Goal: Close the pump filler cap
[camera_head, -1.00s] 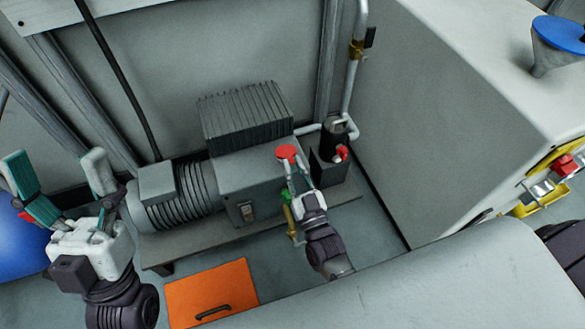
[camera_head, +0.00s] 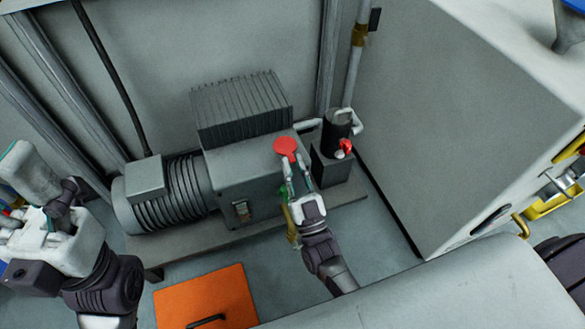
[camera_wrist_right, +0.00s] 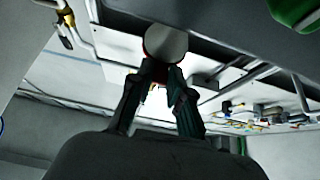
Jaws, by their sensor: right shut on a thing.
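The pump (camera_head: 240,180) is a grey unit with a finned block on top and a ribbed motor at its left. The round red filler cap (camera_head: 286,146) shows at the pump's upper right. My right gripper (camera_head: 289,168) is shut on the cap from the front. In the right wrist view a pale round disc (camera_wrist_right: 165,44), likely the cap, sits at the fingertips (camera_wrist_right: 160,72). The filler opening is hidden, and I cannot tell whether the cap touches the pump. My left gripper (camera_head: 45,190) is at the left edge, away from the pump; its fingers are partly hidden.
A black cylinder (camera_head: 336,132) with a red valve (camera_head: 345,147) and pipes stands right of the cap. A large grey cabinet (camera_head: 450,130) bounds the right. An orange panel (camera_head: 205,297) lies on the floor in front. Floor right of the pump is free.

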